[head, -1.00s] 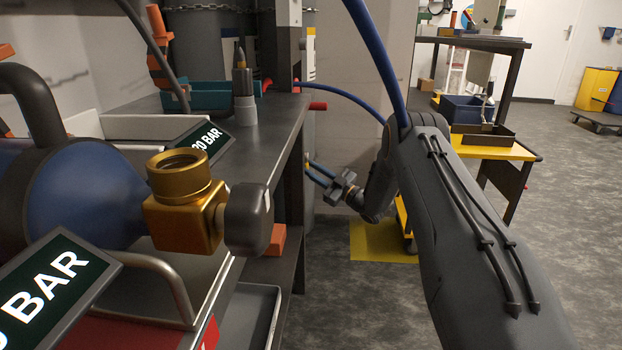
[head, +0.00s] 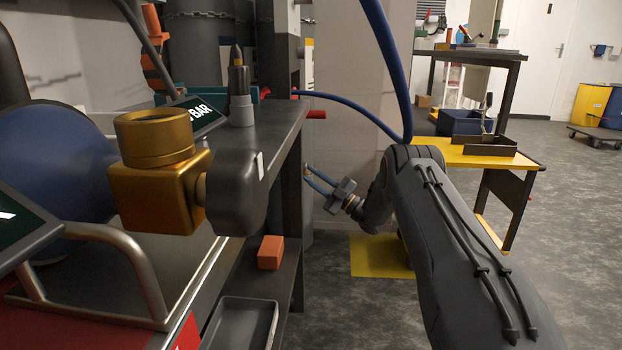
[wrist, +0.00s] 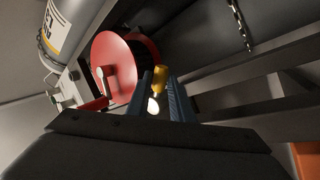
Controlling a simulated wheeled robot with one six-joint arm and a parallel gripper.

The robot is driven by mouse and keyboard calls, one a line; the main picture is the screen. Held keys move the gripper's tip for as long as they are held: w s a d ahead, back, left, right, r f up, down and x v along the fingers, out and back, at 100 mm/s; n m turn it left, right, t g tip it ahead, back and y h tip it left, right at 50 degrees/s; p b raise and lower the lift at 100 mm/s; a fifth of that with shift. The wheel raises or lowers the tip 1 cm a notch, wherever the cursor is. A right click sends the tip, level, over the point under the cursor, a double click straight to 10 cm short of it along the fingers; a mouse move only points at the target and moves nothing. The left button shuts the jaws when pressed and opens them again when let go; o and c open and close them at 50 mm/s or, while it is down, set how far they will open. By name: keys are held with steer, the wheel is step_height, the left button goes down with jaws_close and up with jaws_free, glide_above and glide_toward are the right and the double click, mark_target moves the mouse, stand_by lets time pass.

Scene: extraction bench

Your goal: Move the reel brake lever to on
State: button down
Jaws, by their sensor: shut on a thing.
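My gripper (head: 308,174) is low beside the bench's right side in the head view, its blue fingers pointing up and left. In the wrist view my gripper (wrist: 160,77) has its two blue fingers on either side of a yellow-knobbed piece (wrist: 159,87), which looks like the reel brake lever, and is shut on it. A pale round end shows below the knob. The red reel (wrist: 113,62) is just behind and left of the fingers. The lever's base and its on and off marks are not readable.
The bench (head: 275,130) and the gold valve (head: 155,175) with its dark knob fill the left foreground. A red arm (wrist: 95,104) sticks out by the reel. A grey cylinder (wrist: 72,25) and a chain (wrist: 240,25) are nearby. Open floor lies to the right.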

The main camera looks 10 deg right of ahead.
steer(key=c, duration=1.8)
jaws_free()
steer(key=shift+c, duration=0.2)
steer(key=shift+d, duration=0.1)
steer(key=p+v, duration=0.2)
steer(key=v, duration=0.5)
steer(key=shift+s+d, duration=0.15)
steer(key=shift+s, duration=0.05)
steer(key=shift+s+f, duration=0.15)
